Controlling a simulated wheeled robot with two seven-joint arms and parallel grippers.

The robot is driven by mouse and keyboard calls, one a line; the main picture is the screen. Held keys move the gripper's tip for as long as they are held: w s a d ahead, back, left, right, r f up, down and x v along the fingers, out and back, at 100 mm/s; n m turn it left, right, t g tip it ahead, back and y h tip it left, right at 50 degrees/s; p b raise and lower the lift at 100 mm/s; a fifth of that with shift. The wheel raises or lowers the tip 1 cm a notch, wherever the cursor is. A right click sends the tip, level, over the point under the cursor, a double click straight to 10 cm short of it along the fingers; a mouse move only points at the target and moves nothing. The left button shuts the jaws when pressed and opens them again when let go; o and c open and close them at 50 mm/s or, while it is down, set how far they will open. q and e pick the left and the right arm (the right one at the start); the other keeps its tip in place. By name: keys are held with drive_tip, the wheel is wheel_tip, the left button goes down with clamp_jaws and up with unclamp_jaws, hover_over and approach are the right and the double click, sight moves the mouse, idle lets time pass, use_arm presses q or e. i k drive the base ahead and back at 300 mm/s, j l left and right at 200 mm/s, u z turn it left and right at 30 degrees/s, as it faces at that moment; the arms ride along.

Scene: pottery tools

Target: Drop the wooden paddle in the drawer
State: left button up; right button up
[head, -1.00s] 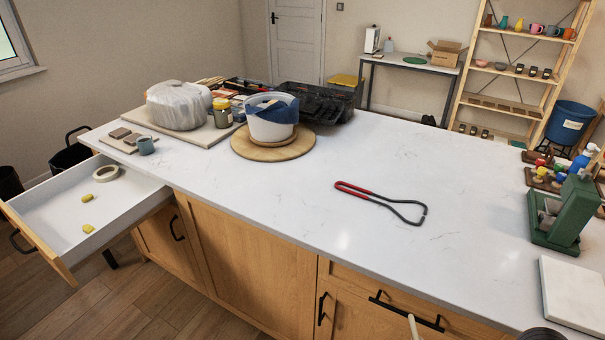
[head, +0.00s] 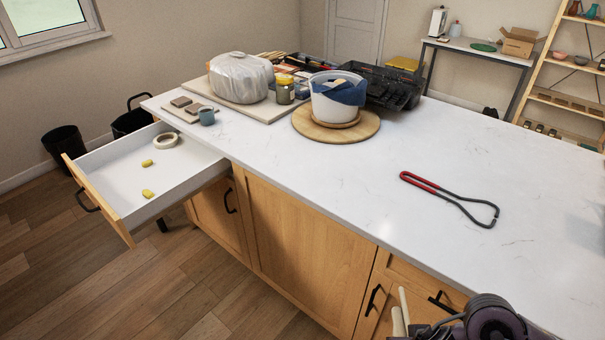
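The open drawer (head: 185,178) sticks out at the left end of the counter, with a white inside and a wooden front. My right gripper (head: 428,331) is at the bottom edge, right of centre, in front of the cabinets and partly cut off. Pale wooden pieces (head: 402,313), which look like part of the wooden paddle, stick up at its tip, and it appears shut on them. The rest of the paddle is hidden or out of frame. The gripper is far to the right of the drawer. My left gripper is not in view.
The drawer holds a tape roll (head: 166,141) and two yellow pieces (head: 148,194). Red-handled tongs (head: 452,197) lie on the white counter (head: 330,190). A white pot (head: 335,103) stands on a round board. Floor in front of the cabinets is clear.

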sight(159, 173)
drive_tip(key=i+j+u, duration=0.35)
drive_tip(key=i+j, duration=0.25)
drive_tip(key=j, duration=0.15)
drive_tip(key=i+j+u, duration=0.3)
drive_tip(key=i+j, duration=0.6)
drive_tip(key=i, duration=0.15)
drive_tip(key=i+j, duration=0.35)
drive_tip(key=i, duration=0.1)
